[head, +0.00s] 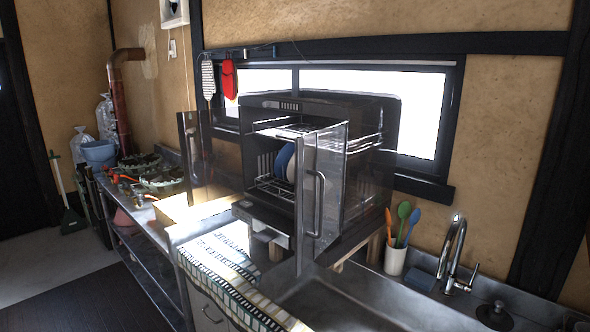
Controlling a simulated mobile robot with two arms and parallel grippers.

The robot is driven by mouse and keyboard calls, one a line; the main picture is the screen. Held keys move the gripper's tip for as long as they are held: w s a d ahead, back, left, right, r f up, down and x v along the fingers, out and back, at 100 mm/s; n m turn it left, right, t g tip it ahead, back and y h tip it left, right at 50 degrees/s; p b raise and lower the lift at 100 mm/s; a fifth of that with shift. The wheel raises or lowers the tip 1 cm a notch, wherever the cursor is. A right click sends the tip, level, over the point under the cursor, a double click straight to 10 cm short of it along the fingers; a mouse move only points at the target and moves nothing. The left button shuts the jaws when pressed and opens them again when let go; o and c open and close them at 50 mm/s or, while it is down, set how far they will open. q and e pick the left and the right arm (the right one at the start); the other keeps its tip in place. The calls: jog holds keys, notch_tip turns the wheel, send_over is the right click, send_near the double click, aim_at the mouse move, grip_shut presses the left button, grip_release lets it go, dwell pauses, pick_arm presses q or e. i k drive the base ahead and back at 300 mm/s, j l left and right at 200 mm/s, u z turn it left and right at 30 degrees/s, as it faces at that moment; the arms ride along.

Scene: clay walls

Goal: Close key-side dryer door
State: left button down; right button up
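The dish dryer (315,104) stands on a raised stand over the counter by the window, and its front is open. Its left door (194,158), a dark panel with a handle, is swung wide out to the left. Its right door (328,190), glassy with a long curved handle, stands open and juts out towards me. Wire racks show inside, with blue and white plates (284,162) partly hidden behind the right door. I cannot make out a key that marks either door's side. Neither of my grippers is in view.
A sink (345,300) with a tap (453,250) lies in front and right. A white cup of colored utensils (395,260) stands right of the dryer. A striped cloth (225,268) covers the counter in front. A cluttered metal shelf unit (145,218) runs along the left.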

aim_at(211, 140)
jog(key=i+j+z, duration=0.1)
jog(key=z, duration=0.6)
jog(key=i+j+z, duration=0.2)
jog(key=j+z, duration=0.25)
jog(key=j, duration=0.6)
jog(key=j+z, duration=0.5)
jog(key=j, duration=0.55)
jog(key=i, duration=0.05)
